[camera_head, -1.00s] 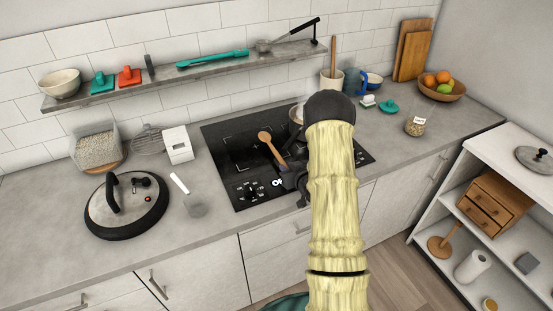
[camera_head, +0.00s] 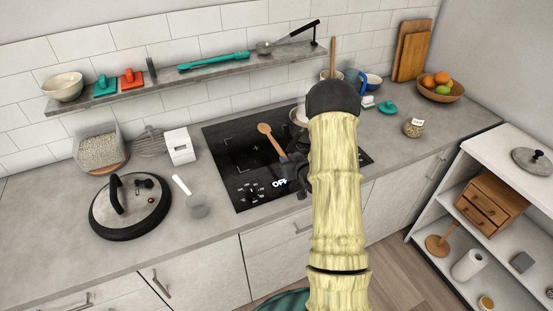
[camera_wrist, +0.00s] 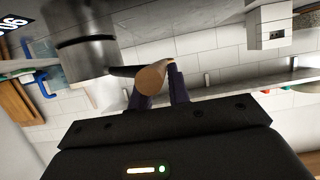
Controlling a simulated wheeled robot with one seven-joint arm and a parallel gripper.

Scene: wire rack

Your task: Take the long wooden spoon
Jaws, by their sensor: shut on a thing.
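The wooden spoon (camera_head: 266,132) shows in the head view above the black cooktop, its rounded head up and to the left. My gripper (camera_head: 286,161) is shut on its lower part, and my arm hides the area to the right. In the wrist view, a tan wooden piece of the spoon (camera_wrist: 151,77) lies between the two dark fingers of my gripper (camera_wrist: 160,88). The spoon is tilted, and its far end is hidden in the head view.
A metal pot (camera_wrist: 85,45) is close to my gripper in the wrist view. The cooktop (camera_head: 225,150) lies behind the spoon. A black-rimmed lid (camera_head: 130,205), a white-handled utensil (camera_head: 190,195) and a white box (camera_head: 180,146) stand left. A shelf (camera_head: 215,72) runs above.

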